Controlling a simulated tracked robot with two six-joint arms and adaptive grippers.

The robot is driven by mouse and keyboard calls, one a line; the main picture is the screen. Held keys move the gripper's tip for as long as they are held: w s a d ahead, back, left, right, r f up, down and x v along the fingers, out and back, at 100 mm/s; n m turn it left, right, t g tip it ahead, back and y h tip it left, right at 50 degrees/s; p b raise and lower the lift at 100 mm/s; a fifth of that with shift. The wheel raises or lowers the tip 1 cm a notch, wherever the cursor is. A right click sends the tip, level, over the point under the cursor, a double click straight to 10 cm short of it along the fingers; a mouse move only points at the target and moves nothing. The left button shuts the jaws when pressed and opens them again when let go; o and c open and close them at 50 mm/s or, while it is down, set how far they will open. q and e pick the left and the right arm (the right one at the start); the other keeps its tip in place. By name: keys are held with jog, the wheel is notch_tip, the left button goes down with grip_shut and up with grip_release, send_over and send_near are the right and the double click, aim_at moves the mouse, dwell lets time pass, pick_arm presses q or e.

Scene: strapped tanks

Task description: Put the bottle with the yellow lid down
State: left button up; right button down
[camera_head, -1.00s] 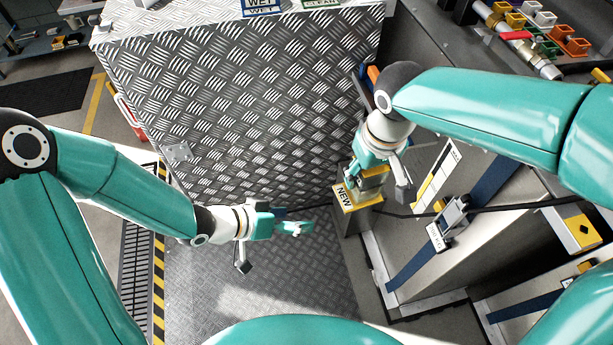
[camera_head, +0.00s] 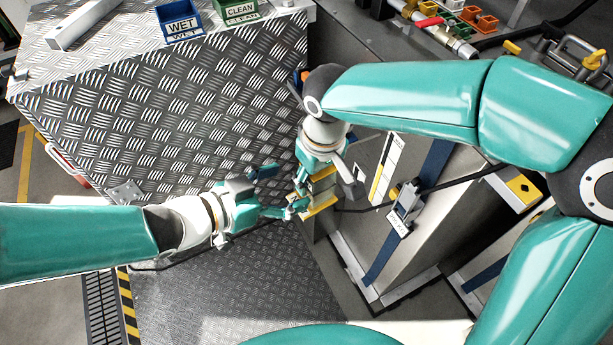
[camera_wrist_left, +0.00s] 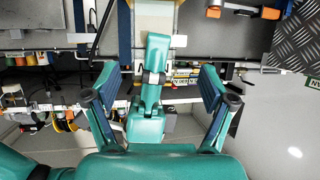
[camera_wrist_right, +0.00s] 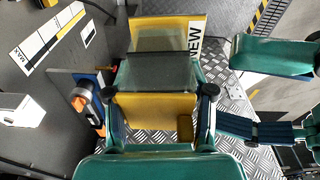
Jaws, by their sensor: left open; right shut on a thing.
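My right gripper (camera_head: 320,180) is shut on a boxy thing with a yellow part (camera_wrist_right: 152,110) and a dark see-through part (camera_wrist_right: 158,74); it looks like the bottle with the yellow lid. The yellow NEW holder (camera_head: 322,205) is just below or behind it; the right wrist view shows its NEW label (camera_wrist_right: 194,38). I cannot tell whether the bottle touches the holder. My left gripper (camera_head: 280,190) is open and empty, close to the left of the right gripper. Its spread fingers show in the left wrist view (camera_wrist_left: 158,95).
A large tread-plate block (camera_head: 190,110) stands behind the grippers, with a blue WET bin (camera_head: 180,24) and a green CLEAN bin (camera_head: 238,12) on top. A strapped grey tank (camera_head: 430,200) stands at the right. The tread-plate floor (camera_head: 230,280) in front is clear.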

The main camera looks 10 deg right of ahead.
pick_arm(q)
jog(key=x, duration=0.6)
jog(key=shift+d+f, duration=0.15)
jog(key=shift+d, duration=0.1)
jog(key=shift+w+a, duration=0.15)
jog(key=shift+w, duration=0.1)
jog(key=c, duration=1.5)
pick_arm(e)
jog(key=shift+s, duration=0.1)
pick_arm(q)
grip_shut()
pick_arm(e)
jog(key=c, duration=0.8)
grip_release()
jog(key=o, duration=0.5)
pick_arm(q)
jog(key=shift+s, duration=0.1)
